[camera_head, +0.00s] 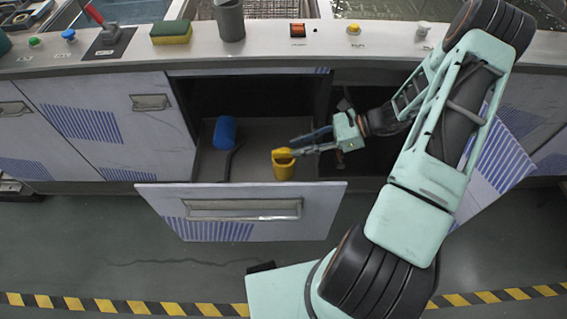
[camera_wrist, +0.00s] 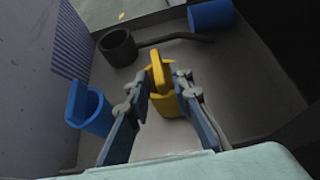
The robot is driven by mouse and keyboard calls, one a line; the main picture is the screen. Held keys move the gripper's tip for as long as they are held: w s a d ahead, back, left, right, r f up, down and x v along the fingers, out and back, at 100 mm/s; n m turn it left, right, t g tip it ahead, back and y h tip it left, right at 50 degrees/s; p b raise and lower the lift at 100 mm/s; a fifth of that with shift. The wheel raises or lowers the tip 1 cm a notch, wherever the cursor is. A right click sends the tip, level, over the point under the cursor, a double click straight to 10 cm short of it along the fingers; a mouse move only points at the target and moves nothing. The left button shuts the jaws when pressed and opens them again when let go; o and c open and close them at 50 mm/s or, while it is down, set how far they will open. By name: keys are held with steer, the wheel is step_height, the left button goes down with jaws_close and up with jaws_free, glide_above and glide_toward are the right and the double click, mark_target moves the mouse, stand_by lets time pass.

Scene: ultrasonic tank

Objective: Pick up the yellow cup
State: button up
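The yellow cup (camera_head: 284,169) stands in the open drawer, near the drawer's right side in the head view. In the wrist view the yellow cup (camera_wrist: 168,104) is between my two fingers, with its upright handle close to the fingertips. My gripper (camera_head: 297,147) reaches in from the right, just above the cup. In the wrist view my gripper (camera_wrist: 166,78) is open, its fingers spread on both sides of the handle. A gap shows at the right finger; whether the left finger touches the handle I cannot tell.
The drawer front (camera_head: 240,213) borders the space. In the wrist view a blue cup (camera_wrist: 88,108) is left of my fingers, a black long-handled dipper (camera_wrist: 117,48) lies beyond, and a blue cylinder (camera_wrist: 211,15) is at top right. The counter edge (camera_head: 130,60) overhangs behind.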

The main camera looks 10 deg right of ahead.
mark_target(287, 151)
steer(key=shift+b+x, duration=0.65)
steer(key=shift+x, duration=2.1)
steer(key=shift+s+a+r, duration=0.1)
steer(key=shift+a+r, duration=0.05)
steer(key=shift+r, duration=0.05)
steer(key=shift+c, duration=0.6)
jaws_close()
